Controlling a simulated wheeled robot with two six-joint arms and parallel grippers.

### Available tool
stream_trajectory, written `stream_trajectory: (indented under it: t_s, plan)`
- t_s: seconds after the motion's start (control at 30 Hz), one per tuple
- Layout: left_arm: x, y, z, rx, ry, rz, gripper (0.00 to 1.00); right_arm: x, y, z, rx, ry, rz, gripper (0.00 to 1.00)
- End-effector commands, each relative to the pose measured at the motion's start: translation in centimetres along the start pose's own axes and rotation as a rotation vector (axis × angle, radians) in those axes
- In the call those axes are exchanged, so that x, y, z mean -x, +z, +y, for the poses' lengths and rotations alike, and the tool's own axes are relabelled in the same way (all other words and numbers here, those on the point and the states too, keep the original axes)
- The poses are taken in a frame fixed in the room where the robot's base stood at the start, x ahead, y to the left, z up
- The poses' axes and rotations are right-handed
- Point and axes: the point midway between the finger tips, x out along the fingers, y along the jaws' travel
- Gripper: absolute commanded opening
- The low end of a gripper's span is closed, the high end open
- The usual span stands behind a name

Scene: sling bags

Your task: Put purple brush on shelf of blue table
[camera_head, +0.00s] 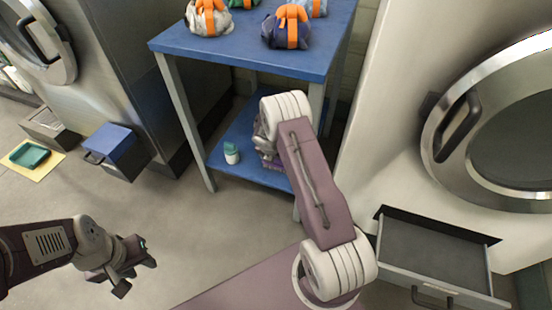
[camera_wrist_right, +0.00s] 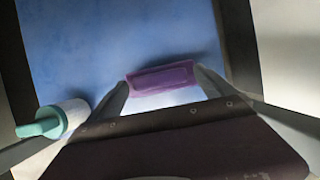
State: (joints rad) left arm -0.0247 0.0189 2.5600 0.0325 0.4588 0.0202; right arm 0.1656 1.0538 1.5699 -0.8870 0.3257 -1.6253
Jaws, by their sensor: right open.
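The blue table (camera_head: 250,52) has a lower blue shelf (camera_head: 218,160), which also fills the back of the right wrist view (camera_wrist_right: 110,35). The purple brush (camera_wrist_right: 160,76) shows in the right wrist view as a purple block lying on the blue surface. My right gripper (camera_wrist_right: 164,90) is open, its fingers on either side of the brush's ends; whether they touch it I cannot tell. My left gripper (camera_head: 128,270) is open and empty above the floor, away from the table.
A white bottle with a teal cap (camera_head: 231,153) stands on the shelf, also left of my right gripper (camera_wrist_right: 58,120). Bags with orange straps (camera_head: 287,28) sit on the tabletop. An open drawer (camera_head: 440,255) juts out at right; a blue-topped drawer (camera_head: 112,138) at left.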

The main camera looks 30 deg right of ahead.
Motion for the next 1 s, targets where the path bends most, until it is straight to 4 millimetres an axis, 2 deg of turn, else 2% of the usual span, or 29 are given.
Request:
stream_trajectory:
  t_s: [0.13,0.4,0.5,0.8,0.87,0.97,1.0]
  plan:
    - [1.5,-0.1,0.0,0.0,0.0,0.0,0.36,2.4,0.3,0.1,0.002,0.001,-0.001,0.94]
    - [5.1,-0.5,0.1,0.0,0.0,0.0,0.36,9.6,0.4,0.1,0.001,0.002,-0.001,0.94]
    - [5.9,-0.6,0.1,0.0,0.0,0.0,0.36,11.2,0.3,0.1,0.001,0.001,-0.001,0.94]
    - [6.2,-0.6,0.1,0.0,0.0,0.0,0.36,12.7,0.0,-0.1,-0.029,0.0,0.003,0.94]
    - [6.2,-0.6,0.1,0.0,0.0,0.0,0.36,14.1,-0.6,-0.5,-0.159,-0.002,0.016,0.94]
    - [6.2,-0.6,0.1,0.0,0.0,0.0,0.36,19.1,-3.2,-2.1,-0.65,-0.023,0.076,0.94]
    - [6.2,-0.6,0.1,0.0,0.0,0.0,0.36,21.4,-5.0,-3.2,-0.895,-0.046,0.109,0.94]
